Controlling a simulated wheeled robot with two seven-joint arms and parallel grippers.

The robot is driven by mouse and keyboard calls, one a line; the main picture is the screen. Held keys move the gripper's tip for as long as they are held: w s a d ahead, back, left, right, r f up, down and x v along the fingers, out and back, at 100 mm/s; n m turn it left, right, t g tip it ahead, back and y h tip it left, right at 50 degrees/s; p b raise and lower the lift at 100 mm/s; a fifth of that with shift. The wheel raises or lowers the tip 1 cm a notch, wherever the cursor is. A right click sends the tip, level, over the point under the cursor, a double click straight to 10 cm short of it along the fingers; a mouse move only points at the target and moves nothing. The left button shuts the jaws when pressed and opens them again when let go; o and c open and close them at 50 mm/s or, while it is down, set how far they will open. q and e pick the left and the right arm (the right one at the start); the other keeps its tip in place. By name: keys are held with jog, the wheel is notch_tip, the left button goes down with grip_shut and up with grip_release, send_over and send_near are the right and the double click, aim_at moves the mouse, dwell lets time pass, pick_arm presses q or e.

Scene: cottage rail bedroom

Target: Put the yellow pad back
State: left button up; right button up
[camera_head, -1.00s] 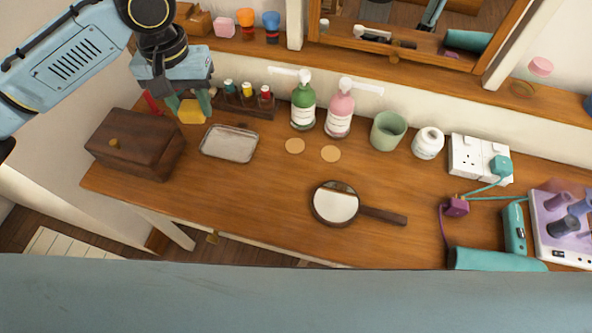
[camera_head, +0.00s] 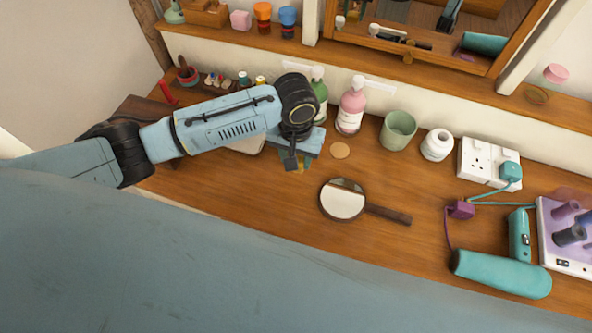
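My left arm reaches in from the left across the desk, and its gripper (camera_head: 297,166) points down over the middle of the desk, left of the hand mirror. A small part of the yellow pad (camera_head: 304,165) shows at the fingers, which look shut on it; the gripper body hides most of it. I cannot tell whether the pad touches the desk. The metal tray (camera_head: 246,148) is mostly hidden behind the arm. One round tan disc (camera_head: 340,150) lies to the right of the gripper. My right gripper is not in view.
The hand mirror (camera_head: 343,201) lies close to the right. Behind stand the green bottle (camera_head: 320,96), pink bottle (camera_head: 350,110), green cup (camera_head: 397,131) and white jar (camera_head: 437,145). A teal hair dryer (camera_head: 500,274) and cables lie at right. The dark wooden box (camera_head: 143,108) is partly hidden.

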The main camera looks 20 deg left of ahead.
aim_at(296, 177)
pick_arm(q)
notch_tip(296, 177, down, 3)
jog(key=shift+r, duration=0.2)
notch_tip(296, 177, down, 3)
jog(key=shift+f+b, duration=0.1)
jog(key=shift+b, duration=0.45)
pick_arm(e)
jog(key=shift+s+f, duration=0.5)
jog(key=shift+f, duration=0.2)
pick_arm(q)
jog(key=o, duration=0.9)
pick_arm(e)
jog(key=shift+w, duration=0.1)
pick_arm(q)
notch_tip(296, 177, up, 12)
jog(key=p, duration=0.2)
jog(key=shift+p, duration=0.3)
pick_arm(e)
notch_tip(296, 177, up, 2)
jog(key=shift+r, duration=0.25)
